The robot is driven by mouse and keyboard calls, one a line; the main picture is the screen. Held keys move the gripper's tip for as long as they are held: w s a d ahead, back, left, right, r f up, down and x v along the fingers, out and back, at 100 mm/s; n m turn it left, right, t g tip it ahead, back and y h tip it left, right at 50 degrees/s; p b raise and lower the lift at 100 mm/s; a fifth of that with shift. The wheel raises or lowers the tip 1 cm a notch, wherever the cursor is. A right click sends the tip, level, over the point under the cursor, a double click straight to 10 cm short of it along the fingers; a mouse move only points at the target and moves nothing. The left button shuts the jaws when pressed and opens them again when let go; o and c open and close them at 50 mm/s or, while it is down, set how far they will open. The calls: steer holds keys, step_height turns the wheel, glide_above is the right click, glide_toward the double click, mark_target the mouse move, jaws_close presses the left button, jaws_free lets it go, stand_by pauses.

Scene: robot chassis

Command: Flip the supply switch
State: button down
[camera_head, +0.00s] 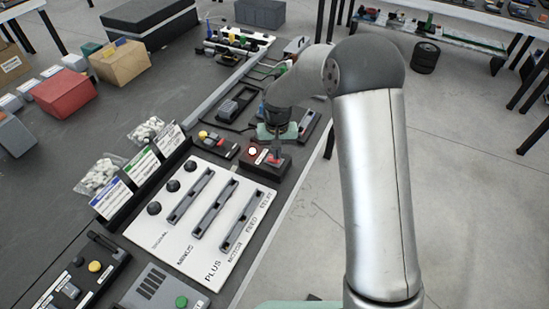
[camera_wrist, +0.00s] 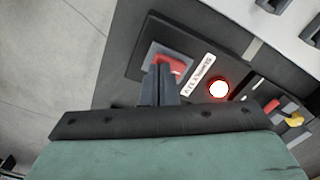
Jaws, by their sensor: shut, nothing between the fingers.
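The supply switch is a red lever (camera_wrist: 172,64) on a dark box, beside a white label (camera_wrist: 200,72) whose text I cannot read surely. A round lamp (camera_wrist: 219,90) ringed in red glows next to the label. In the head view the dark switch box (camera_head: 262,165) sits at the far end of the white panel, with the lamp (camera_head: 252,150) showing. My gripper (camera_wrist: 161,80) is shut and empty, its fingertips right at the red lever. I cannot tell whether they touch it. The fingers hide part of the lever's base.
A white panel (camera_head: 166,242) with black knobs and slotted sliders lies nearer on the bench. Bags, cards and boxes, such as a red one (camera_head: 65,92), fill the left. Open floor lies right.

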steer(key=shift+f, duration=0.3)
steer(key=shift+r+p, duration=1.65)
steer(key=shift+r, duration=1.8)
steer(key=s+d+r, duration=0.5)
steer(key=d+r, duration=0.1)
steer(key=r, duration=0.1)
steer(key=s+d+r, duration=0.2)
steer(key=s+d, duration=0.1)
steer(key=s, duration=0.5)
steer(key=s+d+r, duration=0.2)
steer(key=s+d, duration=0.1)
steer(key=s, duration=0.5)
steer(key=s+d+r+m, duration=0.1)
steer(key=s+d, duration=0.3)
steer(key=s, duration=0.5)
steer(key=shift+r+t, duration=0.4)
steer(key=shift+r, duration=0.2)
